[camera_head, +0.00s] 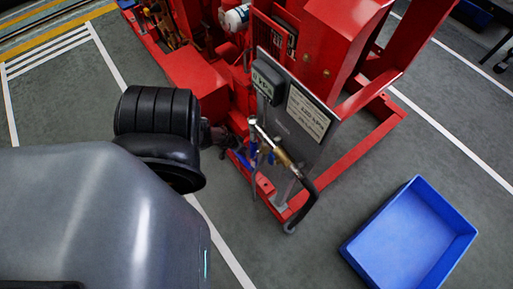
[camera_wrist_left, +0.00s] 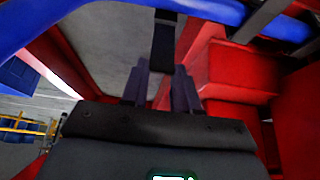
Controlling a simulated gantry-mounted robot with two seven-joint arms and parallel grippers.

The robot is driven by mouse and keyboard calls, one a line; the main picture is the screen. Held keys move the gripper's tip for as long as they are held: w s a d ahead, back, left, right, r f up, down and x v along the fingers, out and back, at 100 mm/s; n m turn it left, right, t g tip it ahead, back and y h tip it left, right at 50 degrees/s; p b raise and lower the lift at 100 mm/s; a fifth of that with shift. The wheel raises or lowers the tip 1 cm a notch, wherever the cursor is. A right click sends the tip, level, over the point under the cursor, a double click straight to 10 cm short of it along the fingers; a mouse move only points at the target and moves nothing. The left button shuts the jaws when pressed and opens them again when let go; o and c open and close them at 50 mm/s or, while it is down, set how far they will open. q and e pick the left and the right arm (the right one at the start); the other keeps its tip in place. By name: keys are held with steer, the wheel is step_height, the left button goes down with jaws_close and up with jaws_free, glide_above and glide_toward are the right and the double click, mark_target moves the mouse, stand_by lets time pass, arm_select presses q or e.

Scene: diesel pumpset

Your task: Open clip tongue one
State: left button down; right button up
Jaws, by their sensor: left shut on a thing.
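My left gripper (camera_head: 228,140) reaches in from the left to the lower left of the grey gauge panel on the red pumpset, beside a blue part (camera_head: 243,158). In the left wrist view its two dark fingers (camera_wrist_left: 160,72) are shut on a narrow dark strip, which I take to be the clip tongue (camera_wrist_left: 164,42). The strip runs up from between the fingertips towards a blue tube (camera_wrist_left: 210,10). In the head view the tongue is too small and hidden to make out. My right gripper is not in view.
The red pumpset frame (camera_head: 345,165) surrounds the panel (camera_head: 303,135). A brass-coloured valve (camera_head: 282,157) and a black hose (camera_head: 307,205) stand close right of the gripper. An empty blue bin (camera_head: 410,240) lies on the floor at right. Open floor lies in front.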

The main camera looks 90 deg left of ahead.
arm_select(q)
steer(key=shift+w+a+b, duration=0.2)
steer(key=shift+w+a, duration=0.2)
steer(key=shift+w, duration=0.25)
steer(key=shift+w+a+b, duration=0.15)
steer(key=shift+w+a, duration=0.25)
steer(key=shift+w, duration=0.2)
steer(key=c, duration=1.3)
jaws_free()
steer(key=shift+o, duration=1.2)
steer(key=shift+w, duration=0.15)
steer(key=shift+o, duration=1.1)
steer(key=shift+w+a+r, duration=0.1)
steer(key=shift+w+a, duration=0.1)
steer(key=shift+w, duration=0.05)
steer(key=p+v, duration=1)
steer(key=v, duration=0.1)
steer(key=shift+s, duration=0.3)
steer(key=shift+d, duration=0.1)
